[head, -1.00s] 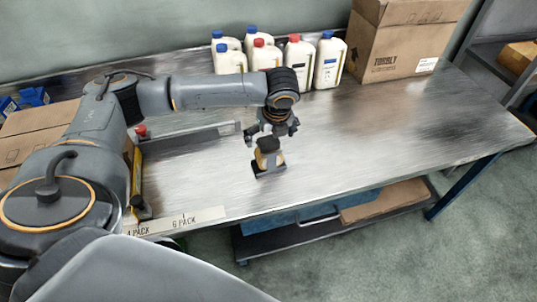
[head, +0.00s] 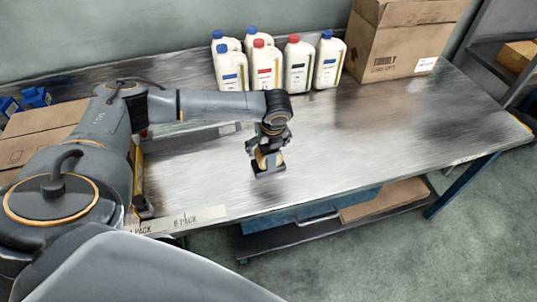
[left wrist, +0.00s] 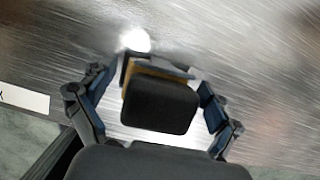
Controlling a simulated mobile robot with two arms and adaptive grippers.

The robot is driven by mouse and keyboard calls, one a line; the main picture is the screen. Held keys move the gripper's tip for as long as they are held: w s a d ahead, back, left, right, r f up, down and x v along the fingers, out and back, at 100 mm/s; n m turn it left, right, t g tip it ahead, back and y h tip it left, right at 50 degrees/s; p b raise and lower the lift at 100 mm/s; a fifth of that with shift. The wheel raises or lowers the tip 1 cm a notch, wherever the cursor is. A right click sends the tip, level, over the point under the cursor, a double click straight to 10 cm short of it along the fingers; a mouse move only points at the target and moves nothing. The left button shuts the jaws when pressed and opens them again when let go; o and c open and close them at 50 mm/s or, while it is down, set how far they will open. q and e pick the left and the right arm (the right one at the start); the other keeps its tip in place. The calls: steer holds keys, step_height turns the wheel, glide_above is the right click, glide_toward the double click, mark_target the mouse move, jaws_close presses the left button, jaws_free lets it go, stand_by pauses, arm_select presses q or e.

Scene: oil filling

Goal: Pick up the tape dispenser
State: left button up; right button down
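The tape dispenser (head: 268,172) is small, with a dark base and a tan roll, and stands on the metal table (head: 360,150) near its front edge. My left gripper (head: 268,154) points down over it. In the left wrist view the tape dispenser (left wrist: 160,105) lies between the two blue-padded fingers of the left gripper (left wrist: 153,90), one on each side. Gaps show between the fingers and the dispenser, so the gripper is open around it. My right gripper is not in view.
Several white bottles (head: 298,64) with blue and red caps stand at the back. A large cardboard box (head: 395,40) is at the back right. Boxes lie at the left, partly behind my left arm. The table to the right of the dispenser is clear.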

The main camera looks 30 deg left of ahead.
arm_select(q)
steer(key=c, duration=0.5)
steer(key=shift+c, duration=0.2)
steer(key=shift+w+r, duration=0.15)
steer(key=shift+r, duration=0.55)
steer(key=s+r, duration=0.1)
steer(key=r, duration=0.1)
steer(key=s+r, duration=0.1)
steer(key=r, duration=0.1)
steer(key=s+r+b, duration=0.1)
steer(key=s+r, duration=0.1)
steer(key=shift+d+r, duration=0.15)
steer(key=s+r+b, duration=0.1)
steer(key=s+r, duration=0.4)
steer(key=s, duration=0.5)
steer(key=shift+d+r, duration=0.15)
steer(key=shift+d, duration=0.3)
steer(key=shift+s, duration=0.1)
